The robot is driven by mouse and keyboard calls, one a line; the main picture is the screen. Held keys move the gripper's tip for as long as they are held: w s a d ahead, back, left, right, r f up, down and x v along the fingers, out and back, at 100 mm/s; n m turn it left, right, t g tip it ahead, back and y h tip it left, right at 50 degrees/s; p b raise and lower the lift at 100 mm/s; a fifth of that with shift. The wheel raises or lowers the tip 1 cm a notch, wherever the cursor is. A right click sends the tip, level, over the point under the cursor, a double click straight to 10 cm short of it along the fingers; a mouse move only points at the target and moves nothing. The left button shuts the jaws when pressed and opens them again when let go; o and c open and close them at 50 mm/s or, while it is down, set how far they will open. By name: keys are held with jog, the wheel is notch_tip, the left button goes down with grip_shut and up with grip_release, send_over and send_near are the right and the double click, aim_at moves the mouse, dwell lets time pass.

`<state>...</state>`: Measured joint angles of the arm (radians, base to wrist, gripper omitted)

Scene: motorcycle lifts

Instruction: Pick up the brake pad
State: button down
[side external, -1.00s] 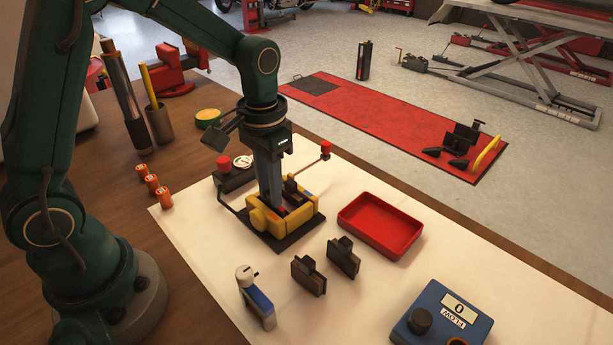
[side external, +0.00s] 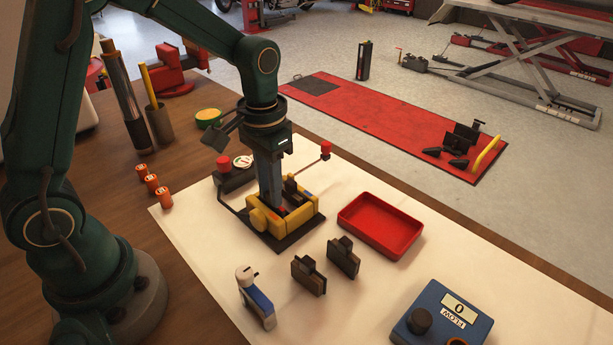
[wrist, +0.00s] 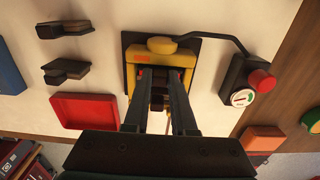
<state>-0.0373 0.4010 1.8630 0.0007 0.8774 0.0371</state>
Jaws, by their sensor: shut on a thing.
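My gripper (side external: 279,212) reaches straight down into the yellow caliper-like fixture (side external: 255,218), which stands on a dark base plate. In the wrist view my gripper (wrist: 160,88) has its two fingers inside the yellow frame (wrist: 135,55), shut on a dark brake pad (wrist: 158,92) between them. The pad is mostly hidden by the fingers and frame, and it still sits within the fixture. Two more dark brake pads stand upright on the white mat, one nearer (side external: 308,276) and one beside it (side external: 343,258), apart from my gripper.
An empty red tray (side external: 381,225) lies right of the fixture. A blue box with a display (side external: 441,315) and a blue-and-white bottle-like item (side external: 256,298) stand in front. A red-topped gauge unit (side external: 232,175) and a thin arm with a red tip (side external: 325,152) flank the fixture.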

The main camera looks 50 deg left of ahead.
jog(key=shift+r, duration=0.15)
jog(key=shift+r, duration=0.55)
notch_tip(320, 180, up, 2)
jog(key=shift+w+r, duration=0.1)
jog(key=shift+r, duration=0.15)
jog(key=s+a+r, duration=0.5)
jog(key=a+r, duration=0.2)
jog(key=a, duration=0.3)
jog(key=w+d, duration=0.2)
jog(key=d, duration=0.5)
jog(key=s+a, duration=0.2)
jog(key=a, duration=0.5)
jog(key=shift+a, duration=0.3)
